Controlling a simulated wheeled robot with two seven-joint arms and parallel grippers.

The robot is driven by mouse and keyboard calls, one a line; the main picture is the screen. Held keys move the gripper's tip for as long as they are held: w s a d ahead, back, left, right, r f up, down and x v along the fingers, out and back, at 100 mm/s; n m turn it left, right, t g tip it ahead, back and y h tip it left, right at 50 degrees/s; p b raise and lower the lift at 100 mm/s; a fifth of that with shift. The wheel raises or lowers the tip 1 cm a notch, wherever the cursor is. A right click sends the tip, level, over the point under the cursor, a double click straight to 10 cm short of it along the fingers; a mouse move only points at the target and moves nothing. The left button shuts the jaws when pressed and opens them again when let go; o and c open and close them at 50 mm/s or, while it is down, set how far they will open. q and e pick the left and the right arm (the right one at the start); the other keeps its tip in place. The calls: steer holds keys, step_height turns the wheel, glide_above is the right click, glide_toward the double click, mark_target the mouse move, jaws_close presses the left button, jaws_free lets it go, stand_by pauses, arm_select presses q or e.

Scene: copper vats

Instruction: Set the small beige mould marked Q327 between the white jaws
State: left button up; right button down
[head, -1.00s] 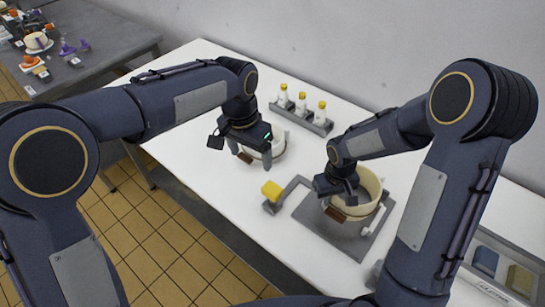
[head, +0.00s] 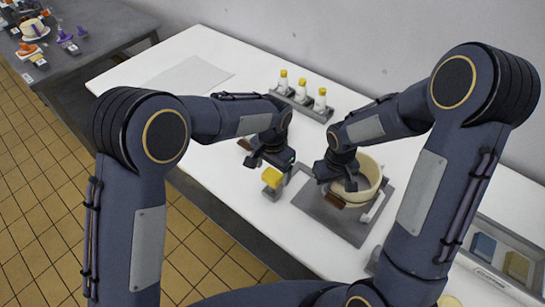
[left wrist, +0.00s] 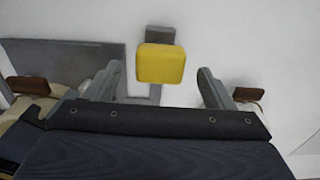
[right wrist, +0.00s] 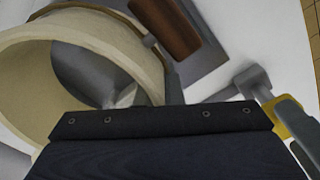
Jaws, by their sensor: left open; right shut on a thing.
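A beige mould (head: 367,178) with a brown handle stands over the grey plate (head: 340,222); its marking is not legible. One white jaw (head: 374,208) shows beside it; the other side is hidden. My right gripper (head: 347,182) is shut on the mould's wall, with the mould's open rim and brown handle (right wrist: 168,25) large in the right wrist view. My left gripper (head: 272,164) is open at the yellow knob (head: 272,177) of the plate's fixture. In the left wrist view the knob (left wrist: 160,63) shows between its two fingers, untouched as far as I can tell.
A second brown handle (head: 244,144) shows behind my left arm; its mould is mostly hidden. A grey rack (head: 303,104) with yellow-capped bottles stands behind. A tray with blue and yellow blocks (head: 500,258) lies at right.

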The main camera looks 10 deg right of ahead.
mark_target(272, 181)
arm_select(q)
steer(key=shift+f, duration=0.9)
steer(key=c, duration=1.1)
steer(key=shift+o, duration=0.2)
steer(key=shift+f, duration=2.1)
arm_select(e)
steer(key=shift+f, duration=0.25)
steer(key=shift+f, duration=2.1)
